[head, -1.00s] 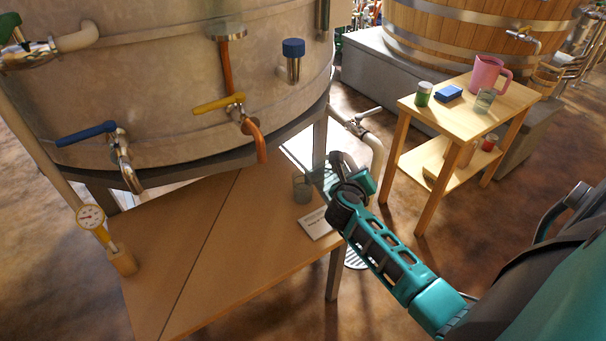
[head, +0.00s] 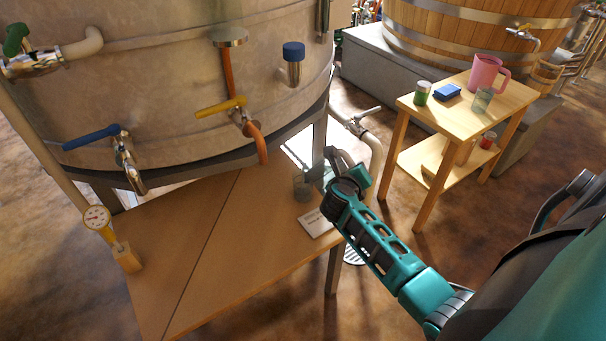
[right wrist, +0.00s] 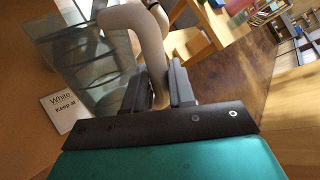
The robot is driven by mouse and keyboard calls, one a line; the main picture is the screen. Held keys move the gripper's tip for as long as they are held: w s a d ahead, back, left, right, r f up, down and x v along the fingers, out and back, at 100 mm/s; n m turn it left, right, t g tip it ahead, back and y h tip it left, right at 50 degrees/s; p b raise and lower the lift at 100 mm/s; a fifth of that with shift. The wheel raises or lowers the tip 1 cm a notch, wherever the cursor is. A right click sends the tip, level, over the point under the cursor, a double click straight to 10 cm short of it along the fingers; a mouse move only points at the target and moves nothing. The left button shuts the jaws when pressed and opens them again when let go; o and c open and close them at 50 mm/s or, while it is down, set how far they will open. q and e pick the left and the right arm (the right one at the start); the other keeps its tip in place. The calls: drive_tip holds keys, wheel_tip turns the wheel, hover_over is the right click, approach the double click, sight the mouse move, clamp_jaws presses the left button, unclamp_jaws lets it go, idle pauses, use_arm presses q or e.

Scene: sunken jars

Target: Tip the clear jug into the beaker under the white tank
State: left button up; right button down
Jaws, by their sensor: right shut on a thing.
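The clear beaker (head: 303,188) stands on the wooden table below the large pale tank (head: 170,100). My right gripper (head: 334,172) is just right of the beaker, above the table's right edge. In the right wrist view, my right gripper (right wrist: 160,95) is shut on the pale curved handle of the clear jug (right wrist: 85,55). The jug is see-through and overlaps other glass there, so its tilt and its gap to the beaker are hard to tell. In the head view the gripper mostly hides the jug. My left gripper is not in view.
A white card (head: 314,223) lies on the table (head: 240,235) near the beaker. Blue (head: 92,137) and yellow (head: 220,106) valve handles and a copper pipe stick out from the tank. A dial gauge stands at left. A side table (head: 437,112) holds a pink jug (head: 486,73) and small items.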

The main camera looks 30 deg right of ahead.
drive_tip(key=shift+w+a+r+n+g+p, duration=0.1)
drive_tip(key=shift+w+r+n+g+p, duration=0.15)
drive_tip(key=shift+r+p, duration=0.5)
drive_tip(key=shift+w+r+n+g+p, duration=0.15)
drive_tip(key=shift+w+r+p, duration=0.2)
drive_tip(key=shift+p, duration=0.75)
idle(2.1)
